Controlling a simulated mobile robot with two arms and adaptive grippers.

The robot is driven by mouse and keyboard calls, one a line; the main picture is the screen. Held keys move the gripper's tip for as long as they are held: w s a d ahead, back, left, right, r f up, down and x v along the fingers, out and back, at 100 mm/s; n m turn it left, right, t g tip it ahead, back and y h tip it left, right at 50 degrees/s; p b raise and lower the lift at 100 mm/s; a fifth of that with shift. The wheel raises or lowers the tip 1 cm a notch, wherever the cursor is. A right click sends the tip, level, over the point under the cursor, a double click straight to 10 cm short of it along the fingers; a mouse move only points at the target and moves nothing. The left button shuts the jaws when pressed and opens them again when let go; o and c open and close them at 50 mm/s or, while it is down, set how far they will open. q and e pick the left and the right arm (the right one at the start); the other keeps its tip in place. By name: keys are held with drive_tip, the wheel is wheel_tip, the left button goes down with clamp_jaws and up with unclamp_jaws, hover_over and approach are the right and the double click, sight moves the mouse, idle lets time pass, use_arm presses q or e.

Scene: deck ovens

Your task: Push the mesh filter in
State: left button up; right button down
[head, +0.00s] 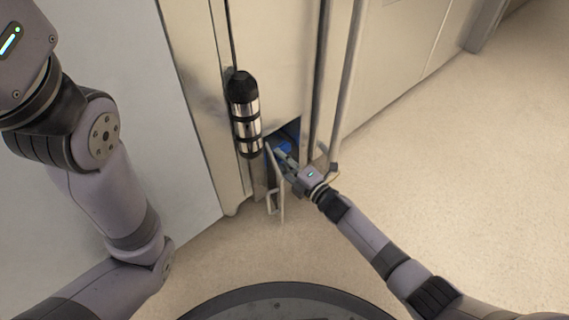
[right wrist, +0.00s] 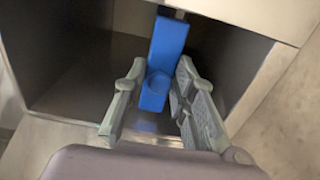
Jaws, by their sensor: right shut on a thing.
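The blue part that I take for the mesh filter (right wrist: 160,62) stands in a low, dark compartment of the steel unit, in the right wrist view. It has a tall flat back and a round cup-like front. A bit of its blue also shows in the head view (head: 284,147), partly hidden by my right gripper (head: 284,158). In the right wrist view my right gripper (right wrist: 160,85) reaches into the opening with a finger on each side of the blue part, shut on it. The filter's far end and any mesh are hidden. My left gripper is out of view.
The compartment (right wrist: 75,75) has a side wall close on the right. A small open door with a handle (head: 277,190) hangs at the left of the opening. A black and silver cylinder (head: 244,113) sits above it. Vertical bars (head: 345,85) stand to the right. The floor (head: 460,160) at right is clear.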

drive_tip(key=shift+w, duration=0.15)
drive_tip(key=c, duration=1.5)
unclamp_jaws()
drive_tip(key=shift+a, duration=0.25)
drive_tip(key=shift+d, duration=0.1)
drive_tip(key=shift+s+d, duration=0.2)
drive_tip(key=shift+s, duration=0.05)
drive_tip(key=v, duration=1.1)
drive_tip(key=shift+s+d, duration=0.1)
